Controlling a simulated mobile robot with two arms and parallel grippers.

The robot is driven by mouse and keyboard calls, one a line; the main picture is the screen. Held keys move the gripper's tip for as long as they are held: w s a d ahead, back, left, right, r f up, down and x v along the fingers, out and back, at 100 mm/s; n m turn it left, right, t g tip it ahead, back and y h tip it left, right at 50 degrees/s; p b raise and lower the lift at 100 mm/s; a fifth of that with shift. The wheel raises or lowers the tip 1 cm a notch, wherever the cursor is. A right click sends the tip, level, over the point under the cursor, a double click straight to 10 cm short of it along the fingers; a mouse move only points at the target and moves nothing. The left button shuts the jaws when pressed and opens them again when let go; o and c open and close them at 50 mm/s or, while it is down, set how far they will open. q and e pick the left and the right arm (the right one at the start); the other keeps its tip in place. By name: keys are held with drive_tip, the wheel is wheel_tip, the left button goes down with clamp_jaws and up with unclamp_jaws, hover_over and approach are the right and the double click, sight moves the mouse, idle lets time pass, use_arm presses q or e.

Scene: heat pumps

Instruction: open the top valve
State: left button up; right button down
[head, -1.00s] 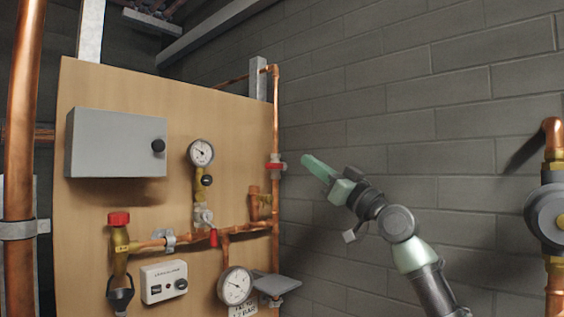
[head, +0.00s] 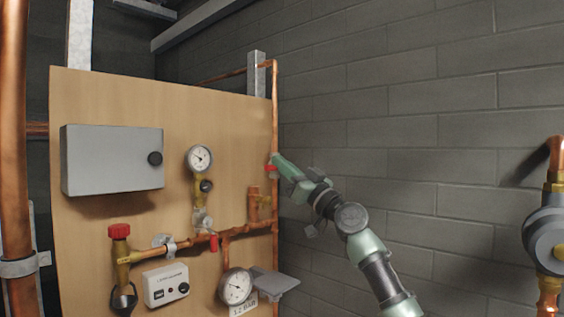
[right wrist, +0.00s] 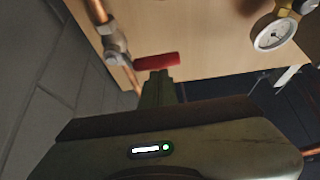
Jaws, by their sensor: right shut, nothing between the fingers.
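The top valve is on the vertical copper pipe at the board's right edge. Its red handle (head: 271,168) is partly covered by my right gripper in the head view. In the right wrist view the red handle (right wrist: 157,61) lies crosswise just beyond the fingertips, and the metal valve body (right wrist: 116,46) is to its left. My right gripper (head: 277,160) is shut and empty, its green fingers at the handle; it also shows in the right wrist view (right wrist: 158,76). I cannot tell whether they touch the handle. My left gripper is not in view.
The wooden board (head: 120,100) carries a grey box (head: 112,160), an upper gauge (head: 199,158), a lower gauge (head: 236,286) and another red-capped valve (head: 119,231). A grey block wall (head: 420,120) stands behind my right arm. A pump (head: 545,238) is at the far right.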

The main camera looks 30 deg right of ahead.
drive_tip(key=shift+a, duration=0.2)
drive_tip(key=w+d+f+n+g+y+b, duration=0.1)
drive_tip(key=d+f+n+y+b, duration=0.2)
drive_tip(key=f+b, duration=0.4)
drive_tip(key=shift+d+n+g+b, duration=0.4)
drive_tip(key=shift+d+n+b, duration=0.35)
drive_tip(key=shift+n+b, duration=0.6)
idle(0.7)
drive_tip(key=shift+w+r, duration=0.1)
idle(0.4)
